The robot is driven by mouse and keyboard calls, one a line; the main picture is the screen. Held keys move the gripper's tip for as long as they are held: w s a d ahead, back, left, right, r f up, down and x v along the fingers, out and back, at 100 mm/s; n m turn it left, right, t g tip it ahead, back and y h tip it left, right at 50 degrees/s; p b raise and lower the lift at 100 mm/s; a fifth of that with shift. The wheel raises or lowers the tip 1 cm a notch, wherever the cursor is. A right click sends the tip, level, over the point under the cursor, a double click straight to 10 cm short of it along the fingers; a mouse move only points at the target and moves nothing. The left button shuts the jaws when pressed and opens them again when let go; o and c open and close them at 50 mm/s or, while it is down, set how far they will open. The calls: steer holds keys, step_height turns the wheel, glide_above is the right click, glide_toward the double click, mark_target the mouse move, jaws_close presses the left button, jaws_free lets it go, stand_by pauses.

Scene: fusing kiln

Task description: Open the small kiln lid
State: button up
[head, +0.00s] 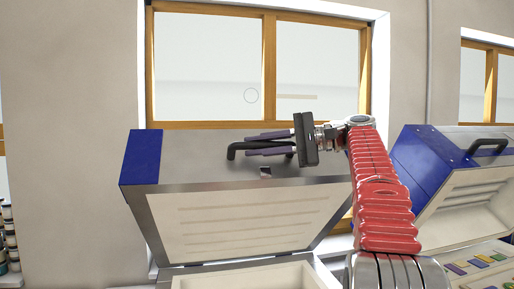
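The small kiln stands in the middle of the head view with its lid (240,220) raised and tilted up. The pale inner lining of the lid faces me, and its left side panel is blue. A black handle (233,151) stands on the metal outer face near the lid's upper edge. My gripper (247,145) comes from the right, with one dark finger above the handle bar and one below it. The fingers look closed on the bar, with no clear gap. The fingers hide part of the handle.
Below the lid, the kiln's pale chamber (255,277) shows at the bottom edge. A second blue kiln (430,165) with a raised lid stands at the right, with coloured pieces (480,262) below it. Stacked jars (10,240) stand at far left. A window (210,65) is behind.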

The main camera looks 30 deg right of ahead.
steer(key=o, duration=0.4)
steer(key=shift+o, duration=0.2)
steer(key=v, duration=1.3)
steer(key=shift+s+d+f, duration=0.15)
steer(key=shift+s+d, duration=0.05)
steer(key=shift+d, duration=0.1)
stand_by(0.4)
